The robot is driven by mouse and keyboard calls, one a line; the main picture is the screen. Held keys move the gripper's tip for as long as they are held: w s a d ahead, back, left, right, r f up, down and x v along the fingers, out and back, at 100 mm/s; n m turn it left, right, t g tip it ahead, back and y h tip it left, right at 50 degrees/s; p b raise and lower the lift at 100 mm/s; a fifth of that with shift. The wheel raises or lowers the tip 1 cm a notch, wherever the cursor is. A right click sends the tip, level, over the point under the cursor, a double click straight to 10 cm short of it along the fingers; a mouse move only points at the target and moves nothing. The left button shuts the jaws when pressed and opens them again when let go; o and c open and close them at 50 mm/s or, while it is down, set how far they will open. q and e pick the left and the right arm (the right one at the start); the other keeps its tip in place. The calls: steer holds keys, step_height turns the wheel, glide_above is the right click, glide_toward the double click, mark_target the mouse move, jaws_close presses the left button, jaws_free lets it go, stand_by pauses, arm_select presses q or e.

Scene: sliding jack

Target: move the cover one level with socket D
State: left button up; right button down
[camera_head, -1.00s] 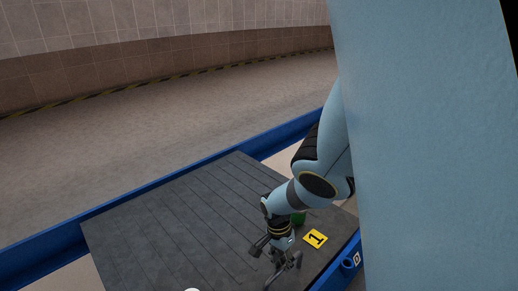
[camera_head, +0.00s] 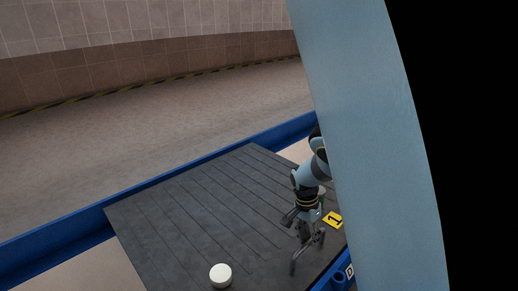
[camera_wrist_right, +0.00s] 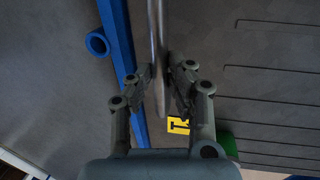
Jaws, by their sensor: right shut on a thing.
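The cover one is the dark grey slatted panel (camera_head: 190,215) with the yellow label 1 (camera_head: 333,220) near its right edge. It lies between blue rails. Socket D is the blue ring (camera_head: 338,281) beside the white D label (camera_head: 350,271) at lower right; a blue ring also shows in the wrist view (camera_wrist_right: 97,42). My right gripper (camera_head: 307,240) is low over the cover's right part, left of label 1. In the wrist view its fingers are closed about a thin metal bar (camera_wrist_right: 158,55). My left gripper is not seen.
A white round knob (camera_head: 220,276) stands on the cover at the bottom. A green object (camera_wrist_right: 228,145) is near label 1, partly hidden by my arm in the head view. A blue rail (camera_head: 60,235) runs along the far left side. My pale blue arm blocks the right.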

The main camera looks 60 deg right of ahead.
stand_by(0.3)
steer(key=c, duration=1.2)
jaws_free()
steer(key=shift+c, duration=0.2)
steer(key=shift+d, duration=0.1)
steer(key=shift+w+d+r, duration=0.1)
steer(key=shift+d+r, duration=0.2)
steer(key=shift+r, duration=0.4)
step_height(320, 180, up, 10)
steer(key=w, duration=0.2)
steer(key=shift+r, duration=0.2)
